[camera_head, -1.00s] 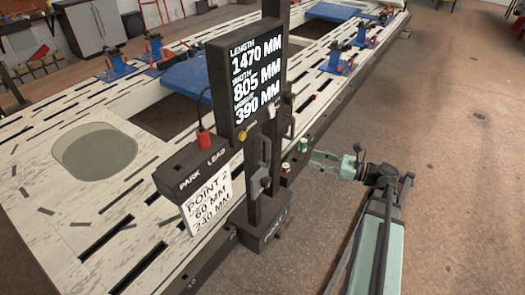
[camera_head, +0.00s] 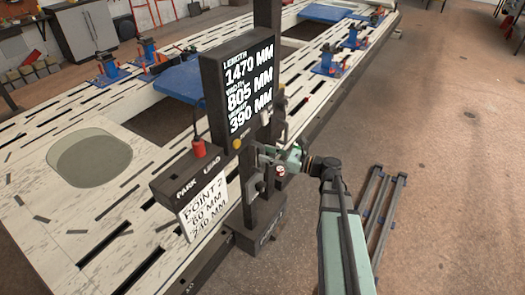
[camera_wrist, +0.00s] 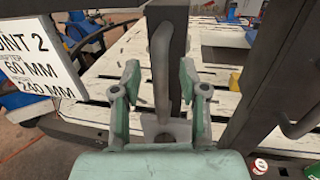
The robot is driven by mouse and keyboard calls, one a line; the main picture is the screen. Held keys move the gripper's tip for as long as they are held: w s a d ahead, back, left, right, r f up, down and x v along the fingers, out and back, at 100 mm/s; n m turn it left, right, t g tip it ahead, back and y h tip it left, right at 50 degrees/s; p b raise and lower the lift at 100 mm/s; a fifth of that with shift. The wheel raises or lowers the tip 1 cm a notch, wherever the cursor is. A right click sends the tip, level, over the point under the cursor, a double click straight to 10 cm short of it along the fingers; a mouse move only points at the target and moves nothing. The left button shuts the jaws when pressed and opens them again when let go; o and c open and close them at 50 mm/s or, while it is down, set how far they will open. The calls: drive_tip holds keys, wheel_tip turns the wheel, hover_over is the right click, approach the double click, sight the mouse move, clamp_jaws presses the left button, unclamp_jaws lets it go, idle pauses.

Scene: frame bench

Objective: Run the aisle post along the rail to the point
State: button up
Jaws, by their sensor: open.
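The dark aisle post (camera_head: 263,207) stands upright at the near long edge of the bench, its foot (camera_head: 255,238) beside the edge. It carries a display (camera_head: 238,87) reading length 1470, width 805 and height 390 mm. My green gripper (camera_head: 266,158) is at the post's grey handle. In the wrist view the handle (camera_wrist: 162,65) stands upright between the two spread fingers of my gripper (camera_wrist: 160,78), with gaps on both sides.
A red plug (camera_head: 198,147) stands on the box marked "PARK LEAD" (camera_head: 185,172). The slotted white bench (camera_head: 60,215) bears blue clamps (camera_head: 328,57) along its far stretch. The brown floor right of the bench is open, with rails (camera_head: 385,215) behind my arm.

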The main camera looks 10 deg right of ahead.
drive_tip(key=shift+x, duration=1.15)
clamp_jaws()
drive_tip(key=shift+w+d, duration=0.1)
drive_tip(key=w+d+p, duration=0.2)
drive_tip(key=w+d, duration=1.8)
drive_tip(key=d, duration=0.1)
drive_tip(key=shift+w+d+p, duration=0.15)
drive_tip(key=shift+w+p, duration=0.15)
drive_tip(key=shift+w, duration=0.1)
